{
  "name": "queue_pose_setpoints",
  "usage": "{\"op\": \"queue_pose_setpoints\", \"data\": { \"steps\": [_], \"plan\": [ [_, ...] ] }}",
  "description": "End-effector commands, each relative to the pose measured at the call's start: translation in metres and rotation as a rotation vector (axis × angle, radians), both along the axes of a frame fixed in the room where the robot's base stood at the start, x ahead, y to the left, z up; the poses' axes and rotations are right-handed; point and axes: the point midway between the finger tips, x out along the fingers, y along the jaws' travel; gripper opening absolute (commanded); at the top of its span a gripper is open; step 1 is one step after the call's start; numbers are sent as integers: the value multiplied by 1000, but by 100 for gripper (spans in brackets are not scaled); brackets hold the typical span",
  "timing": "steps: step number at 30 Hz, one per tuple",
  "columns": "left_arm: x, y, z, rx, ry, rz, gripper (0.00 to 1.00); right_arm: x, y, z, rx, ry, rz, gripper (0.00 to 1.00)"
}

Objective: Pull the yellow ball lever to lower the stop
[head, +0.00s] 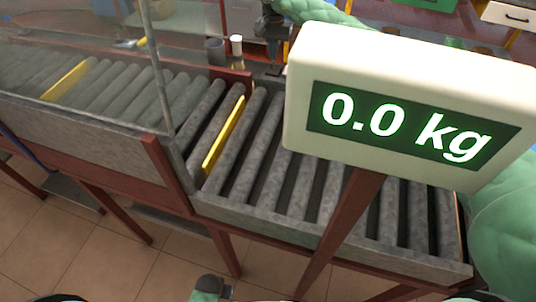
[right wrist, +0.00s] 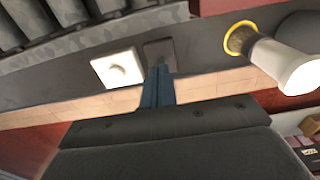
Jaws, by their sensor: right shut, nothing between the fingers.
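A yellow stop bar (head: 224,135) lies between the grey rollers of the conveyor in the head view. I cannot make out a yellow ball lever in either view. My right gripper (head: 273,62) is at the conveyor's far side, partly hidden by the scale display. In the right wrist view its blue fingers (right wrist: 158,88) are together and empty, in front of the conveyor's grey side rail (right wrist: 45,88). A white square plate with a round knob (right wrist: 118,68) is left of the fingers. A white cylinder (right wrist: 285,62) with a yellow ring is to the right.
A scale display (head: 408,115) reading 0.0 kg stands on a red-brown post and blocks part of the conveyor. A clear panel covers the left section, where another yellow bar (head: 66,82) shows. Cups (head: 216,50) stand behind the conveyor. Tiled floor is in front.

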Motion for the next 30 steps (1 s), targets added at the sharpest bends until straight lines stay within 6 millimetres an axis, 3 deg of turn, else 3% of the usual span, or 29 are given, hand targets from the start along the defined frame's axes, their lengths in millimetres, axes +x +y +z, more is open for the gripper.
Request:
{"op": "queue_pose_setpoints", "data": {
  "steps": [6, 21, 30],
  "plan": [
    [0, 0, -9, 0, 0, 0, 49, 12, -3, -2, 0, 0, 0, 0],
    [0, 0, -11, 0, 0, 0, 49, -1, 1, 0, 0, -1, 1, 0],
    [0, 0, -8, 0, 0, 0, 49, 0, 1, 25, 1, -1, 0, 0]
  ]
}}
